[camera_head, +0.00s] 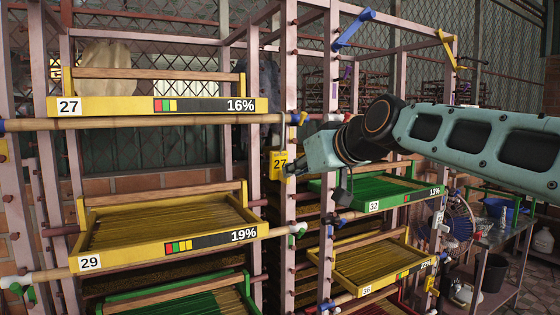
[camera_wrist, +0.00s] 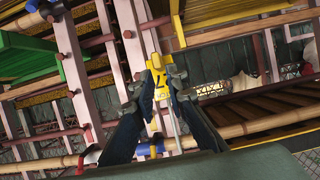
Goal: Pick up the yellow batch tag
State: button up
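The yellow batch tag (camera_head: 278,164) is a small plate marked 27, upright beside a pink rack post, right of the tray numbered 27. My gripper (camera_head: 289,169) reaches it from the right. In the wrist view the tag (camera_wrist: 157,81) sits between my dark fingertips (camera_wrist: 161,86), which lean inward and close on its two sides. My gripper looks shut on the tag. The tag still appears at the post; whether it hangs free of it cannot be told. Part of its lower end is hidden by the fingers.
Yellow trays 27 (camera_head: 150,106) and 29 (camera_head: 160,251) rest on bamboo rails at left. A green tray 32 (camera_head: 400,202) and yellow tray 36 (camera_head: 390,284) stand right, below my arm. Pink posts with pegs flank the gripper. A blue fan (camera_head: 458,222) stands at right.

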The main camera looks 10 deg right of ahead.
jog(key=shift+p+x, duration=0.75)
jog(key=shift+x, duration=1.8)
jog(key=shift+d, duration=0.1)
jog(key=shift+c, duration=0.4)
grip_shut()
jog(key=shift+r, duration=0.1)
